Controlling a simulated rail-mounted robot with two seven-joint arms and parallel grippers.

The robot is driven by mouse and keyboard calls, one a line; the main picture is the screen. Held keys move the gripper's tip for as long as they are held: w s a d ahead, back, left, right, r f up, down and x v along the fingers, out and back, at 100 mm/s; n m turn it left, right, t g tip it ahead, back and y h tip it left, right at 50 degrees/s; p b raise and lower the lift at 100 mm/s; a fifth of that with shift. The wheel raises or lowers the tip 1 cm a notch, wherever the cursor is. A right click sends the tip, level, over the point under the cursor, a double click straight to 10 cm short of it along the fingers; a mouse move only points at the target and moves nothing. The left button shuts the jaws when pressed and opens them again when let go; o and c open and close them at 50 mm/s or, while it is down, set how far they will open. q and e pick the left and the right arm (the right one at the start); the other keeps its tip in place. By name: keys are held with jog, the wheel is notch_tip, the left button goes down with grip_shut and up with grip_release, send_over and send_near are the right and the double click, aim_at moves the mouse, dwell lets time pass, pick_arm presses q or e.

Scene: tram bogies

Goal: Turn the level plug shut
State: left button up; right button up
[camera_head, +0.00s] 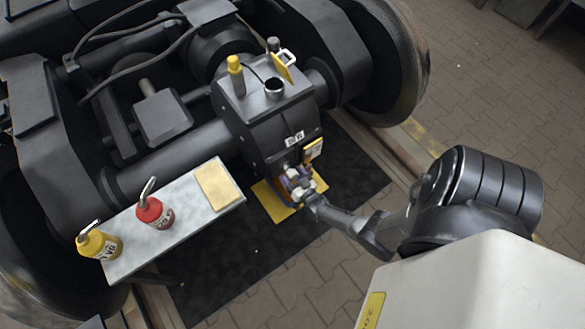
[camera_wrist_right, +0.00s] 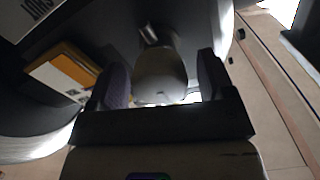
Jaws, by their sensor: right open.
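The gearbox housing (camera_head: 265,115) is a dark block between the wheels in the head view. My right gripper (camera_head: 297,183) is low at its front face. In the right wrist view my right gripper (camera_wrist_right: 163,82) is open, one finger on each side of a pale, rounded knob that looks like the level plug (camera_wrist_right: 158,72). A short stem behind the knob runs to the dark housing. I cannot tell whether the fingers touch it. In the head view the gripper largely hides the plug. My left gripper is not in view.
A small bench (camera_head: 180,222) holds a red oil can (camera_head: 155,213), a yellow oil can (camera_head: 98,243) and a yellow cloth or card (camera_head: 217,186). A yellow tag (camera_head: 313,149) hangs just above my gripper. A dark mat (camera_head: 345,185) covers the floor below.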

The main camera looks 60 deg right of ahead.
jog(key=p+v, duration=0.3)
jog(key=v, duration=1.1)
jog(key=shift+p, duration=0.3)
jog(key=shift+w+f, duration=0.1)
